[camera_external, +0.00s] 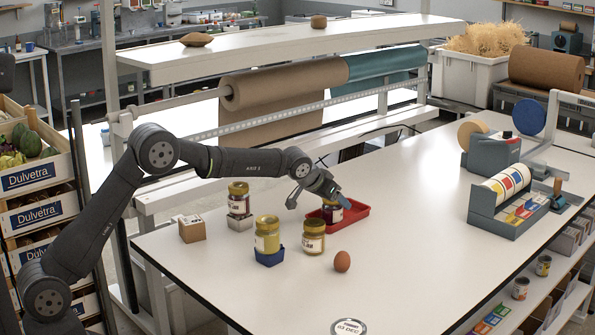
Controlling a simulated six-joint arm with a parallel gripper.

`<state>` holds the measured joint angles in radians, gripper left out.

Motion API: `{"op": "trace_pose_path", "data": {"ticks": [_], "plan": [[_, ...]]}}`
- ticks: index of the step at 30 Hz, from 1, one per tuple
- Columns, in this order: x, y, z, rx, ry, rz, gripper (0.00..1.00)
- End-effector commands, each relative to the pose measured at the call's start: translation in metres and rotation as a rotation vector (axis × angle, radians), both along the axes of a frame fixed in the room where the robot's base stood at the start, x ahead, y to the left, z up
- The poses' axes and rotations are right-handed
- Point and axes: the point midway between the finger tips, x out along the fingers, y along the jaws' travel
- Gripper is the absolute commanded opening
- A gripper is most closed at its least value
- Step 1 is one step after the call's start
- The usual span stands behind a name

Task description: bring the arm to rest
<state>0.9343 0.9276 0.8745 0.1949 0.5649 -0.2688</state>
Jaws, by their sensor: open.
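My gripper (320,200) is open and low over the table, at a red tray (358,212). A dark jar (333,212) with a label stands in the tray, right at the fingers. The fingers partly cover the jar's top, and I cannot tell whether they touch it. My arm reaches in from the left, bent at its joints.
A label dispenser (484,208) stands right. The white table (415,260) is clear between.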

Motion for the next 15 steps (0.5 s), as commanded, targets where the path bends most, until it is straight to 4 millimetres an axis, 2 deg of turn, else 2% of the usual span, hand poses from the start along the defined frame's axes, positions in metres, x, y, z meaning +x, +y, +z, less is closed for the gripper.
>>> {"op": "trace_pose_path", "data": {"ticks": [1,15], "plan": [[-0.004,0.003,0.012,-0.004,-0.003,-0.001,0.73],[-0.040,0.040,0.062,-0.002,-0.002,0.000,0.73]]}}
